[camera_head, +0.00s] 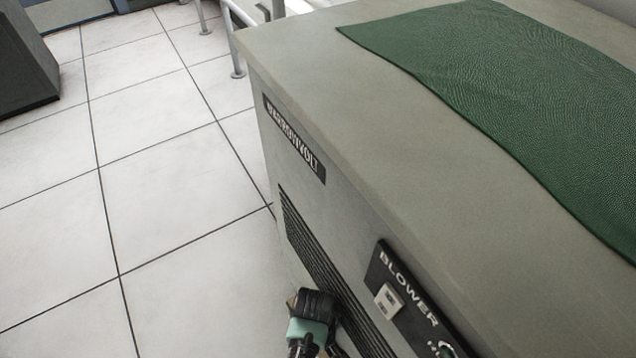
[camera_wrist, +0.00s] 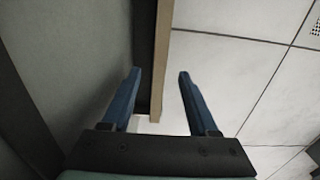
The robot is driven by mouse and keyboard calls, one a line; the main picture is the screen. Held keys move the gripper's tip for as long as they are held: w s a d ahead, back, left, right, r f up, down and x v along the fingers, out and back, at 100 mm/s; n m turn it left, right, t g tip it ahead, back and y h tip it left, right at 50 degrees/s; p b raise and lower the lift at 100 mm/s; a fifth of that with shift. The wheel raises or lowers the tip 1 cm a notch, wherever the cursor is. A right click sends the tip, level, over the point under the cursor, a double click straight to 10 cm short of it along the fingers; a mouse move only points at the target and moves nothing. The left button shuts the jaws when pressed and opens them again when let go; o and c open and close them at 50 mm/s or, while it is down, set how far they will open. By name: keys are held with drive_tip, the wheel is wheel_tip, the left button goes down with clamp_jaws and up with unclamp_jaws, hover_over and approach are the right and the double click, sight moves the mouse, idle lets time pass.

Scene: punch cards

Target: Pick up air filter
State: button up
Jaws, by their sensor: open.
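No air filter can be named for certain in either view. In the wrist view a narrow tan strip (camera_wrist: 162,40) runs down from the top edge, along the side of a dark grey surface; it may be the edge of the air filter, but I cannot tell. My gripper (camera_wrist: 160,73) is open, with its two blue fingers apart. The strip shows between the fingers, nearer the left one, and I see no grip on it. In the head view only part of my arm's end shows at the bottom, beside the cabinet's vent; the fingers cannot be made out.
A grey cabinet (camera_head: 330,75) fills the right, with a vent grille (camera_head: 318,262) and a blower panel (camera_head: 410,295) on its side. A green cloth (camera_head: 510,75) lies on top. White tiled floor (camera_head: 165,190) is clear to the left. A dark box (camera_head: 22,65) stands far left.

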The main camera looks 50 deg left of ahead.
wheel_tip(320, 180, down, 7)
drive_tip(key=b, duration=0.4)
drive_tip(key=shift+f+b, duration=0.2)
drive_tip(key=shift+b, duration=0.1)
drive_tip(key=shift+d, duration=0.1)
drive_tip(key=shift+c, duration=0.3)
clamp_jaws()
